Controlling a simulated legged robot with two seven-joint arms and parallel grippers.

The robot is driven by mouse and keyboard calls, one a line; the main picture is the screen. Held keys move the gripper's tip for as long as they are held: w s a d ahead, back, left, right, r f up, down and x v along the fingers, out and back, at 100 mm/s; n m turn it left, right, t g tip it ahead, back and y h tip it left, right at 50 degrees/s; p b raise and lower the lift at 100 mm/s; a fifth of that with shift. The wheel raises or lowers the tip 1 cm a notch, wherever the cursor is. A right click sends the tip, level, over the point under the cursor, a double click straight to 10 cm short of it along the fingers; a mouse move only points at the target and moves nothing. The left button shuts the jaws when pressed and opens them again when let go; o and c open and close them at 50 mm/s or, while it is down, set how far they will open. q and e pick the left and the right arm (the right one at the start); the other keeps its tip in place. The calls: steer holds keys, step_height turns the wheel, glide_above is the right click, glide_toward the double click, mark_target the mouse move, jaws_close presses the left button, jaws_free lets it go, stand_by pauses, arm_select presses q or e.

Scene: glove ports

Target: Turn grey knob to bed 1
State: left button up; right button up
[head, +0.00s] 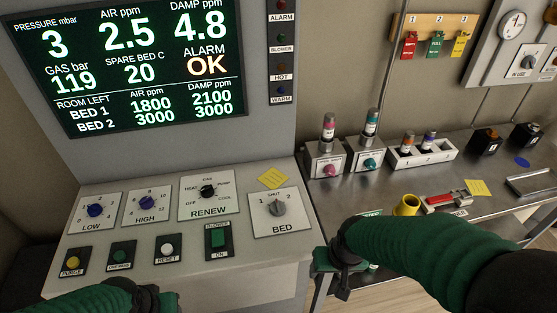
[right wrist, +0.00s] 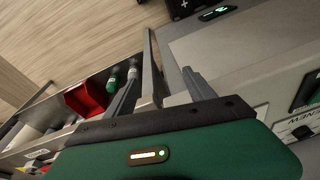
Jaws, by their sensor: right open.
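The grey knob (head: 277,208) sits on the white BED plate (head: 300,221) at the right end of the sloped panel. The plate is marked 1 at left, SHUT at top and 2 at right; the knob's pointer looks roughly upward, near SHUT. My right gripper (head: 336,282) is right of and below the knob, past the panel's edge, apart from it. In the right wrist view its two grey fingers (right wrist: 160,92) are spread with nothing between them. My left gripper (head: 155,300) is at the bottom edge, below the panel's buttons; its fingers are not clear.
The RENEW knob (head: 207,191), two blue knobs and a green BLOWER switch (head: 217,239) are close by on the panel. A yellow note (head: 272,178) lies above the BED plate.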

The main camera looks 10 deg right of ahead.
steer(key=w+r+m+p, duration=0.35)
steer(key=r+p, duration=0.35)
steer(key=r, duration=0.4)
step_height(320, 180, up, 7)
steer(key=m+g+y+p, duration=0.2)
steer(key=m+y+p, duration=0.2)
steer(key=m, duration=0.8)
glide_above(279, 205)
steer(key=d, duration=0.7)
steer(key=p+x, duration=0.1)
steer(key=x, duration=0.4)
steer(key=p+x, duration=0.1)
steer(key=x, duration=0.3)
steer(key=p+x, duration=0.1)
steer(key=x, duration=0.4)
steer(key=shift+a+f, duration=0.2)
steer(key=shift+a, duration=0.3)
steer(key=shift+a+f+p, duration=0.15)
steer(key=shift+f+p, duration=0.15)
steer(key=shift+f, duration=0.25)
arm_select(q)
steer(key=w+v, duration=0.2)
steer(key=v, duration=0.7)
steer(key=w+r+v, duration=0.1)
steer(key=w+v, duration=0.1)
steer(key=v, duration=0.7)
steer(key=shift+a, duration=0.15)
steer(key=shift+f, duration=0.1)
arm_select(e)
steer(key=shift+c, duration=0.4)
